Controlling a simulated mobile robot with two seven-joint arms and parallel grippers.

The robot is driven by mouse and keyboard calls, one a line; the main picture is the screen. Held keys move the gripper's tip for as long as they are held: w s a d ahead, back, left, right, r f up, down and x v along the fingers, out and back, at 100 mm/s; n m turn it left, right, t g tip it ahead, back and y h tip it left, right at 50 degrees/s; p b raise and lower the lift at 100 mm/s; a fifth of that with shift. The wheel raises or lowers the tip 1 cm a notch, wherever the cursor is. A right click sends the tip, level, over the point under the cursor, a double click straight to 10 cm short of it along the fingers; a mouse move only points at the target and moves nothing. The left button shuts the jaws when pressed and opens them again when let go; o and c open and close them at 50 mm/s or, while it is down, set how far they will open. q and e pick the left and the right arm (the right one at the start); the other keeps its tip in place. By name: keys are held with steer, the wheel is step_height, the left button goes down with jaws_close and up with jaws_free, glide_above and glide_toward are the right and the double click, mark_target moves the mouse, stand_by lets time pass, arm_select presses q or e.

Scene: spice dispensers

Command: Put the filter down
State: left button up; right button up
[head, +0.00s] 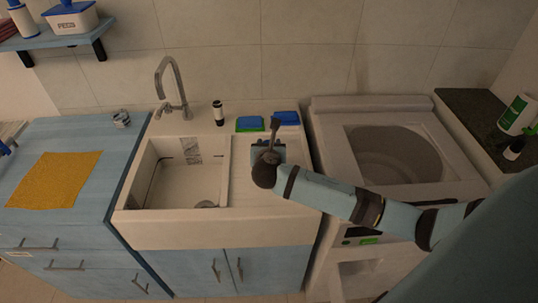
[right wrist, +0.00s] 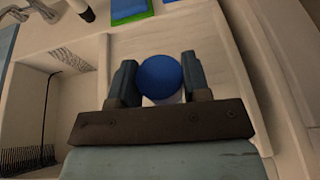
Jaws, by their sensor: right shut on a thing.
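My right gripper (head: 268,150) is over the flat white drainboard (head: 243,185) to the right of the sink basin. In the right wrist view its two fingers (right wrist: 159,80) are shut on the filter (right wrist: 160,74), which shows as a round blue top with a bit of white below it. The filter is mostly hidden by my gripper and wrist in the head view. I cannot tell whether its base touches the drainboard. My left gripper is not in view.
Green and blue sponges (head: 249,124) and a blue one (head: 286,118) lie behind the gripper on the sink ledge. A small dark-and-white bottle (head: 218,113) and the faucet (head: 170,85) stand left. A washing machine (head: 400,107) is right. The drainboard's front is clear.

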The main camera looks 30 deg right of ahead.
steer(key=shift+f, duration=1.9)
steer(key=o, duration=1)
steer(key=shift+f, duration=0.15)
